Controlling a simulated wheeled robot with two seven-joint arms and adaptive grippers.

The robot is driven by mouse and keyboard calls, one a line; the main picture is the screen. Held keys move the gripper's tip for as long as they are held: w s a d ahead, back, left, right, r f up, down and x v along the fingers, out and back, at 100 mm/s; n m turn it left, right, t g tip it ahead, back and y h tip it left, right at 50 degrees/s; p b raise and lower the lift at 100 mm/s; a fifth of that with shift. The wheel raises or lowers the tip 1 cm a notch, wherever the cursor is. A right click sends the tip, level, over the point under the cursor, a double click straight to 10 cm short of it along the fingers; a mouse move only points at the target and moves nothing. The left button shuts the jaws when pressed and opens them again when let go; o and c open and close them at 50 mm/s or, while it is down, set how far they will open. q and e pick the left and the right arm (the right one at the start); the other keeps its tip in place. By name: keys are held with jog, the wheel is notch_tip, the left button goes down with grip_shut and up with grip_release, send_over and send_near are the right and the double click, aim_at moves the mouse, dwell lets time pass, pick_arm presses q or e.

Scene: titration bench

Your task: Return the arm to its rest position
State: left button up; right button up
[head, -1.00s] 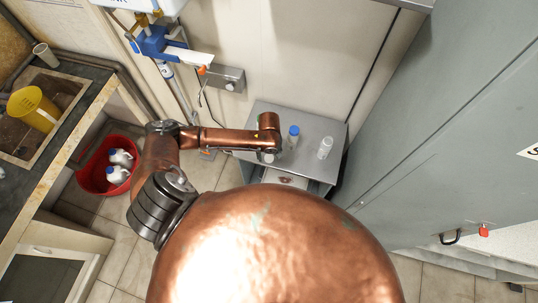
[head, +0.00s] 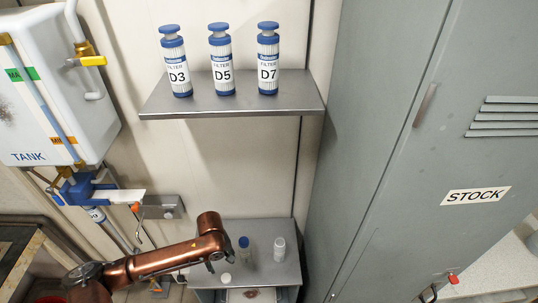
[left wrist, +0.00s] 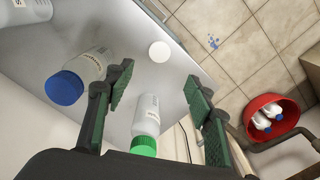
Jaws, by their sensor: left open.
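My left gripper (left wrist: 158,88) is open in the left wrist view, its two dark green-padded fingers spread apart. A white bottle with a green cap (left wrist: 144,146) shows between the fingers; I see no finger touching it. In the head view my left arm (head: 160,262) reaches in from the lower left, its end over the left side of a grey metal table (head: 262,232). My right gripper is not in view.
A blue-capped bottle (head: 244,250), a white bottle (head: 279,250) and a white disc (head: 227,278) are on the table. A shelf (head: 235,104) with three filters hangs above. A grey cabinet (head: 400,140) stands right, a tank (head: 55,95) left. A red basin (left wrist: 262,104) is on the floor.

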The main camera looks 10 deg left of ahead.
pick_arm(q)
jog(key=s+d+f+m+t+h, duration=0.2)
jog(key=s+d+m+h, duration=0.1)
jog(key=s+d+m, duration=0.4)
jog(key=s+a+m+t+y, duration=0.15)
jog(key=s+a+y, duration=0.25)
jog(key=s+a, duration=1)
notch_tip(320, 180, down, 33)
jog(key=g+b, duration=0.1)
jog(key=b, duration=0.4)
jog(key=s+f+b, duration=0.2)
jog(key=s+f, duration=0.8)
jog(key=f, duration=0.2)
jog(key=s+f+m+g+b, duration=0.1)
jog(key=s+f+b, duration=0.1)
jog(key=s+f, duration=0.8)
notch_tip(320, 180, down, 3)
jog(key=shift+d+r+h, duration=0.2)
jog(key=shift+h, duration=0.2)
